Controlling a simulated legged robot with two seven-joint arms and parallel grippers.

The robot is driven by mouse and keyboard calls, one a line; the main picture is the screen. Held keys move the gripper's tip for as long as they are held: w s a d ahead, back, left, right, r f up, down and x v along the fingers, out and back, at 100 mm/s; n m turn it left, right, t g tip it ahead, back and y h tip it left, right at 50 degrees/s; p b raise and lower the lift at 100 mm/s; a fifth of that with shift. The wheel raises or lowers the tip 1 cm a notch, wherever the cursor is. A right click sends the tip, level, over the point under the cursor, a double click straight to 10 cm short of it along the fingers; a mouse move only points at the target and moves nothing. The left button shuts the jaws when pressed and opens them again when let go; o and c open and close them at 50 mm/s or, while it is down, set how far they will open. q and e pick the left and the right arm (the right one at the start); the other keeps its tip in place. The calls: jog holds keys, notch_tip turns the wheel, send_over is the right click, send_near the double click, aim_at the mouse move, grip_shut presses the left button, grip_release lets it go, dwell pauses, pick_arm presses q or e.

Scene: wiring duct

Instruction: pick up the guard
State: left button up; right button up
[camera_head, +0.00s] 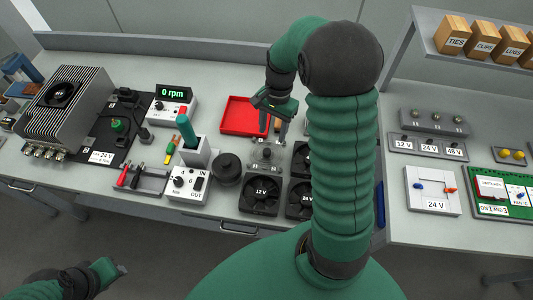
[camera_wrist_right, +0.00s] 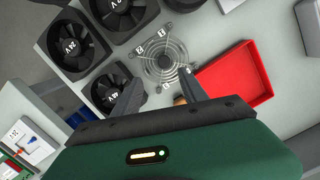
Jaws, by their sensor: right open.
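The guard (camera_wrist_right: 166,62) is a round silver wire grille with small tabs at its rim, lying flat on the bench between the fans and a red tray. In the head view the guard (camera_head: 266,153) shows small and grey, just in front of my right gripper (camera_head: 272,124). In the wrist view my right gripper (camera_wrist_right: 162,86) is open, its two fingers apart and pointing toward the guard's near edge, with nothing seen held. My left gripper (camera_head: 112,270) is at the lower left, away from the bench; its jaw opening is unclear.
The red tray (camera_head: 240,115) lies beside the guard. Black fans (camera_head: 260,195) stand close in front, one marked 12 V (camera_wrist_right: 123,8) in the wrist view.

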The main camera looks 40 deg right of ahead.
aim_at(268, 151)
jog(key=f, duration=0.1)
jog(key=a+f, duration=0.1)
jog(key=f, duration=0.1)
jog(key=shift+f, duration=0.2)
jog(key=f, duration=0.5)
jog(key=shift+w+d+f, duration=0.15)
jog(key=shift+w+f, duration=0.05)
jog(key=shift+w, duration=0.1)
jog(key=shift+f, duration=0.3)
jog(key=shift+s+a, duration=0.1)
jog(key=shift+a, duration=0.45)
jog(key=shift+a+r, duration=0.1)
jog(key=shift+a, duration=0.1)
jog(key=c, duration=0.6)
pick_arm(q)
jog(key=shift+d, duration=0.25)
pick_arm(e)
jog(key=shift+d, duration=0.4)
grip_shut()
